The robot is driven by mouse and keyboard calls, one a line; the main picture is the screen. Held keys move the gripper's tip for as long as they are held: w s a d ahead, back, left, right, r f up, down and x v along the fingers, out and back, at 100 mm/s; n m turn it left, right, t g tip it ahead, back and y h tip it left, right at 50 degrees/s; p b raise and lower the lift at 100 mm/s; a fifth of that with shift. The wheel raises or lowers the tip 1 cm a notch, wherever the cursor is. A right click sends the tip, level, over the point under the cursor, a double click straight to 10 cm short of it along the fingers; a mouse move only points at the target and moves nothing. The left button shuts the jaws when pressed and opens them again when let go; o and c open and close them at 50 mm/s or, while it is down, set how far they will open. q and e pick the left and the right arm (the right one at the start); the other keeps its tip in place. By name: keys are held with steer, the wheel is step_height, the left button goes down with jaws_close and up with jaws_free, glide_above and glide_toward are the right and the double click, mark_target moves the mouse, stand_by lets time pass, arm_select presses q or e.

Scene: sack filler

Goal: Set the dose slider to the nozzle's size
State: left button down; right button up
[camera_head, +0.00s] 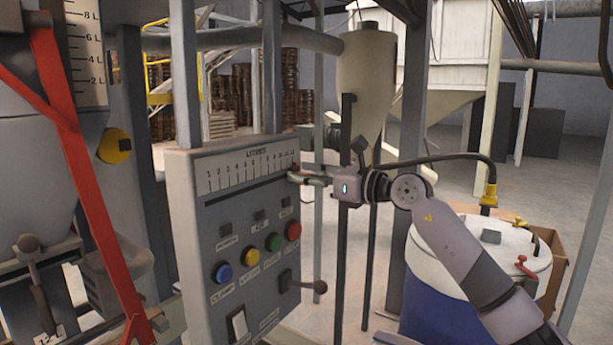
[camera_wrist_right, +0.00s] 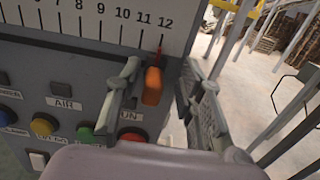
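The dose slider's orange knob (camera_wrist_right: 152,86) sits at the right end of the numbered scale (camera_wrist_right: 110,20), its red pointer close to the 12 mark. My right gripper (camera_wrist_right: 165,90) is open, with one finger on each side of the knob and gaps visible between. In the head view my right gripper (camera_head: 303,179) is at the panel's right edge and hides the knob. At the lower left, a white label (camera_head: 48,334) by the spout of the grey hopper (camera_head: 35,170) seems to end in "2 L"; I cannot read it fully. My left gripper is not in view.
The control panel (camera_head: 205,235) has blue, yellow, green and red buttons and a lever (camera_head: 318,287) below the slider. A red diagonal bar (camera_head: 85,180) crosses the hopper. A blue drum with a white lid (camera_head: 455,245) stands at the right under my right arm.

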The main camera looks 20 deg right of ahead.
steer(key=v, duration=1.2)
stand_by(0.4)
